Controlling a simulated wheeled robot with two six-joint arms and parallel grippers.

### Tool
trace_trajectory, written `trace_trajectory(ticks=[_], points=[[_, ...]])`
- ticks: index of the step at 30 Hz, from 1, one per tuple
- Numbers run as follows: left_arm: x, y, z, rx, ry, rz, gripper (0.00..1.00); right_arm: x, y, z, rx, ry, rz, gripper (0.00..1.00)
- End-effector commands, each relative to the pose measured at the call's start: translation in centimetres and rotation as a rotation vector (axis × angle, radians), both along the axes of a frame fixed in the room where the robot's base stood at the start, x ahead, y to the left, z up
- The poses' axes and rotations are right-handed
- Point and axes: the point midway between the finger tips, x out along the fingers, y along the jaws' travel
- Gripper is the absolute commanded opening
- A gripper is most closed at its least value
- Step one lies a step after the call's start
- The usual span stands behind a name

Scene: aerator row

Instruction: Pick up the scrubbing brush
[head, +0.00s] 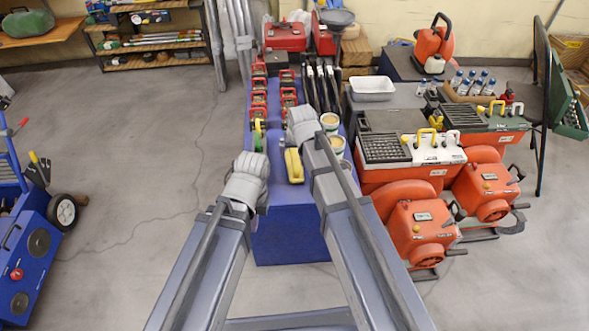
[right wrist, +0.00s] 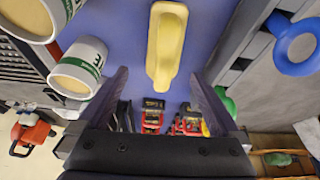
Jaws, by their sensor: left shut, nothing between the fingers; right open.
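The scrubbing brush, a yellow oblong piece (head: 294,165), lies on the blue table top (head: 283,225) near its front end. It also shows in the right wrist view (right wrist: 166,45), whole and uncovered. My right gripper (head: 302,122) is over the table, just beyond and right of the brush in the head view. In the right wrist view its two fingers (right wrist: 162,88) are spread, with the brush's end near the gap and nothing held. My left gripper (head: 250,165) is shut and empty, left of the brush at the table's left edge; its fingertips are hard to make out.
White cans with green labels (right wrist: 80,68) stand close beside the brush. Red items (head: 259,90) and dark upright tools (head: 318,88) fill the table's far part. Orange machines (head: 420,230) and a cooler-like box (head: 410,160) crowd the right. Open floor (head: 140,170) lies left.

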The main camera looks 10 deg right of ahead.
Motion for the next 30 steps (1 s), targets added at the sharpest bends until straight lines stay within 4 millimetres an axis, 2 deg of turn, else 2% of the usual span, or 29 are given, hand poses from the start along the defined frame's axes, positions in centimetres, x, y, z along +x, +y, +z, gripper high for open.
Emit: trace_trajectory(ticks=[5,12,20,30], points=[[0.0,0.0,-0.4,0.001,0.000,0.000,0.00,0.1,0.0,-0.4,0.000,0.000,0.000,1.00],[0.0,0.1,-2.4,0.004,-0.001,-0.001,0.00,0.9,0.0,-2.4,0.000,0.001,0.000,1.00],[0.0,0.1,-2.7,0.005,-0.002,-0.001,0.00,1.1,0.1,-2.7,0.000,0.001,0.000,1.00],[0.1,0.2,-6.3,0.008,-0.004,-0.004,0.00,2.6,0.6,-6.3,0.000,0.001,0.001,1.00]])
